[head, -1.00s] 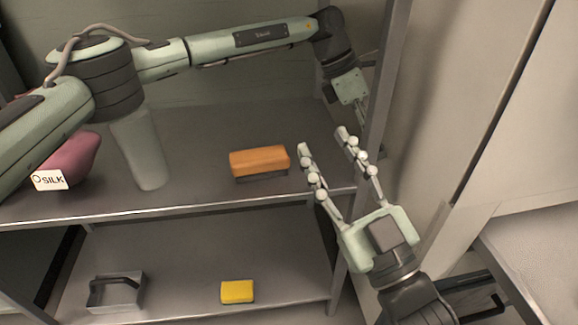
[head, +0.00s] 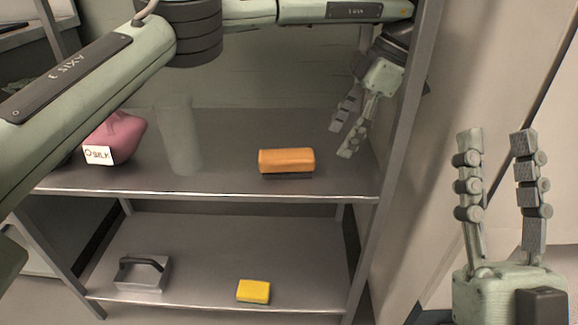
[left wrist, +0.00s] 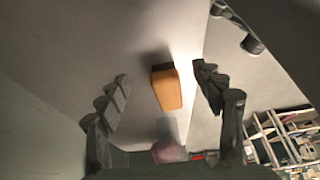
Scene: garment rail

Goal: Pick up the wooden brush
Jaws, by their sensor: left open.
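The wooden brush (head: 286,161), an orange-brown block with a dark underside, lies on the upper shelf near its front edge. It also shows in the left wrist view (left wrist: 167,88), ahead and between the two fingers. My left gripper (head: 343,138) is open and empty, pointing down and left, to the right of the brush and apart from it. In the left wrist view its fingers (left wrist: 162,90) stand apart on either side of the brush. My right gripper (head: 496,140) is open and empty, fingers up, to the right of the rack.
The upper shelf (head: 230,187) also bears a pink bag labelled SILK (head: 121,136) and a translucent cylinder (head: 179,138). A grey handled block (head: 143,272) and a yellow sponge (head: 254,291) lie on the lower shelf. A rack post (head: 407,110) stands right of my left gripper.

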